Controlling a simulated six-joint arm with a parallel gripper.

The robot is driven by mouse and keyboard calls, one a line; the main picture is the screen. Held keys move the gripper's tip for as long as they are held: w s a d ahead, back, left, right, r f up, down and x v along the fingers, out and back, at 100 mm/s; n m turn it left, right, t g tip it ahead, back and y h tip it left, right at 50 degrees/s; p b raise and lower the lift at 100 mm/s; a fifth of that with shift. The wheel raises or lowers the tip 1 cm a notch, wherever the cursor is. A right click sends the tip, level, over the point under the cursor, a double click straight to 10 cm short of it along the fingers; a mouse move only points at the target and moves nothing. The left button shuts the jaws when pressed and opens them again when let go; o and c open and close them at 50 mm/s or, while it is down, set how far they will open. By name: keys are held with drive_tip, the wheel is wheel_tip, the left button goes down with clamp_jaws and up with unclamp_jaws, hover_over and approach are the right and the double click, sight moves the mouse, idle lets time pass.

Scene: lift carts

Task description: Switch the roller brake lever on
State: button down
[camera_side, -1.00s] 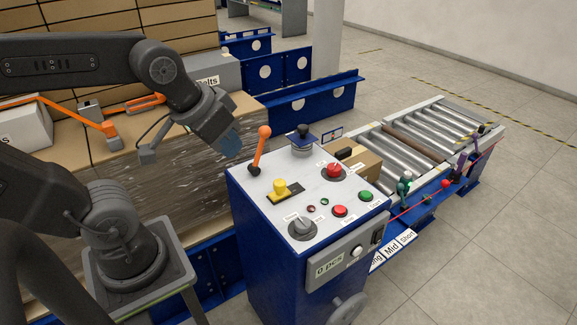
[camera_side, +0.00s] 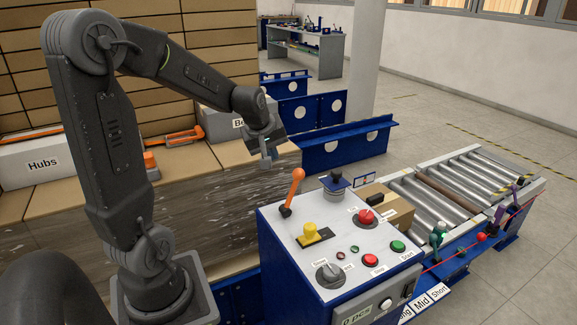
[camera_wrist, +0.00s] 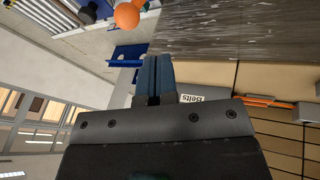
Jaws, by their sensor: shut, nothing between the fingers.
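An orange lever (camera_side: 293,190) with a round knob stands on the console's top at its back left, leaning slightly right. Its orange knob (camera_wrist: 127,15) is at the top of the wrist view. A teal-green lever (camera_side: 437,238) and a purple lever (camera_side: 503,206) stand beside the roller conveyor (camera_side: 442,203). I cannot read which lever is labelled as the roller brake. My gripper (camera_side: 267,161) is shut and empty, above and left of the orange lever and apart from it. Its blue fingers (camera_wrist: 154,78) are together in the wrist view.
The console (camera_side: 335,293) also carries a yellow switch (camera_side: 310,231), a red knob (camera_side: 366,216), buttons and a grey dial (camera_side: 329,273). A carton (camera_side: 392,213) lies behind it by the rollers. Wrapped cartons (camera_side: 200,215) stand to the left. The air above the console is free.

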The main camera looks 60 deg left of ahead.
drive_tip(key=shift+w+f, duration=2.4)
drive_tip(key=shift+f, duration=0.3)
drive_tip(key=shift+w+f, duration=0.15)
drive_tip(key=shift+w, duration=0.6)
drive_tip(key=shift+w+f, duration=0.1)
drive_tip(key=shift+w, duration=0.6)
